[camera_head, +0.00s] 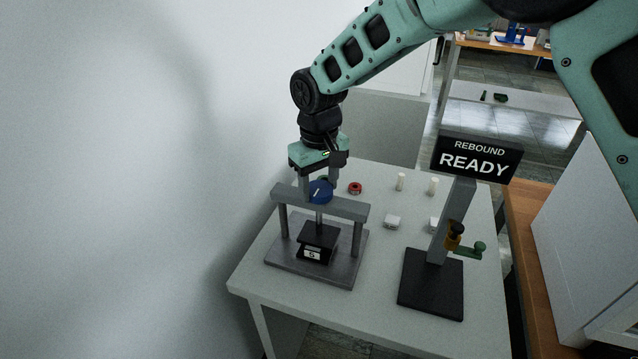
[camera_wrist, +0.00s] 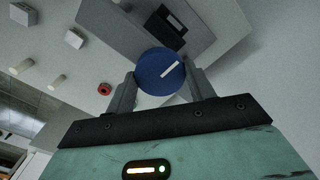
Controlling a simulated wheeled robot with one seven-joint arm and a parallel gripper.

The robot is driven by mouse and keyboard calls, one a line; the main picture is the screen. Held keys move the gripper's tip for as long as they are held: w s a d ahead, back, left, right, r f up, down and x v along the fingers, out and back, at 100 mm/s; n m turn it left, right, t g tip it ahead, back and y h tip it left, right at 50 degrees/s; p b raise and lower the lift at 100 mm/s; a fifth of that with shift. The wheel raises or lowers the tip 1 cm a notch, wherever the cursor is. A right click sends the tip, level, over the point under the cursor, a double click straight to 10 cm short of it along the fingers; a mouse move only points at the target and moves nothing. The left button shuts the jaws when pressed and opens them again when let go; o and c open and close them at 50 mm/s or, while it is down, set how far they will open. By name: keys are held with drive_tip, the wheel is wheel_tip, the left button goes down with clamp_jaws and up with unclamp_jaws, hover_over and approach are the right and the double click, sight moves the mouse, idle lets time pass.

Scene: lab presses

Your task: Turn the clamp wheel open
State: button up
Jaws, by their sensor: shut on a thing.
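The clamp wheel (camera_head: 320,191) is a blue disc with a white line mark, on top of the grey crossbar of the clamp press (camera_head: 345,206). In the wrist view the wheel (camera_wrist: 159,72) sits between the two grey fingers, its white line running diagonally. My gripper (camera_head: 318,186) points down over the press and is shut on the wheel, one finger on each side; it also shows in the wrist view (camera_wrist: 160,88). Below the crossbar, a dark block (camera_head: 318,236) with a label reading 5 stands on the grey base plate. The finger contact is partly hidden in the head view.
A red ring (camera_head: 355,188), white cylinders (camera_head: 400,181) and white blocks (camera_head: 392,222) lie behind on the table. A wall rises at left.

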drive_tip(key=n, duration=0.4)
drive_tip(key=shift+r+n, duration=0.1)
drive_tip(key=shift+n, duration=0.2)
drive_tip(key=n+p, duration=0.1)
drive_tip(key=n, duration=0.4)
drive_tip(key=n+p, duration=0.1)
drive_tip(key=n, duration=0.4)
drive_tip(key=n+p, duration=0.1)
drive_tip(key=n, duration=0.3)
drive_tip(key=shift+n, duration=0.3)
drive_tip(key=n+p, duration=0.1)
drive_tip(key=n, duration=0.3)
drive_tip(key=n+p, duration=0.2)
drive_tip(key=n, duration=0.3)
drive_tip(key=shift+w, duration=0.1)
drive_tip(key=n+p, duration=0.1)
drive_tip(key=n, duration=0.3)
drive_tip(key=shift+n+p, duration=0.65)
drive_tip(key=shift+n, duration=1.45)
